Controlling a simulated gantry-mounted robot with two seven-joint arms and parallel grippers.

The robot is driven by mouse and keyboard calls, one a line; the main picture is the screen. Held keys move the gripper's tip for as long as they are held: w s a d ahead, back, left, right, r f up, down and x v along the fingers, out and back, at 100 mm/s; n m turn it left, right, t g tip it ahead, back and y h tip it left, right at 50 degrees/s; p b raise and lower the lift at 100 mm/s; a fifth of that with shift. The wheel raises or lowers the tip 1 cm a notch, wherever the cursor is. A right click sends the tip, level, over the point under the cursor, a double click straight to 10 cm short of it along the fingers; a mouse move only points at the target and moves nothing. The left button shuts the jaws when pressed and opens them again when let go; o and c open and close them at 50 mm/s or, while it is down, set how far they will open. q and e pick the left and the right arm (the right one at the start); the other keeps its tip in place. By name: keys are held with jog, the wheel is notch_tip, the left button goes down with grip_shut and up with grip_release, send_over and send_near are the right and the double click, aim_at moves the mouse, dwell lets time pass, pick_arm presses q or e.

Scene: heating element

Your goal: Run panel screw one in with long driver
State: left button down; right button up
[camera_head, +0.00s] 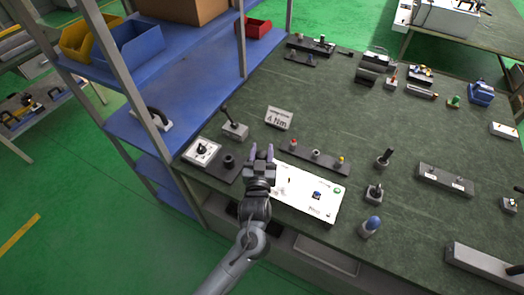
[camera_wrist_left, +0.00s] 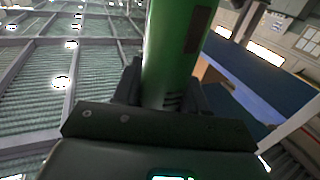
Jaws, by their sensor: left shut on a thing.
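My left gripper (camera_head: 261,152) is over the front edge of the bench, at the left end of the white panel (camera_head: 322,203). In the left wrist view it is shut on a green cylindrical thing (camera_wrist_left: 175,60), which looks like a driver handle. I cannot make out this thing or its tip in the head view. The panel carries small parts, among them a blue one and a green one. My gripper and arm cover the panel's left end. I cannot pick out panel screw one. My right gripper is not in view.
A dark strip with several small knobs (camera_head: 316,154) lies behind the panel. Blue shelving (camera_head: 180,93) rises at left. The bench's middle (camera_head: 330,105) has free room.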

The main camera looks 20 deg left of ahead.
pick_arm(q)
jog(key=shift+f, duration=0.4)
dwell(0.6)
jog(key=shift+f, duration=0.2)
dwell(0.6)
jog(key=shift+r, duration=0.15)
notch_tip(320, 180, up, 5)
jog(key=p, duration=0.5)
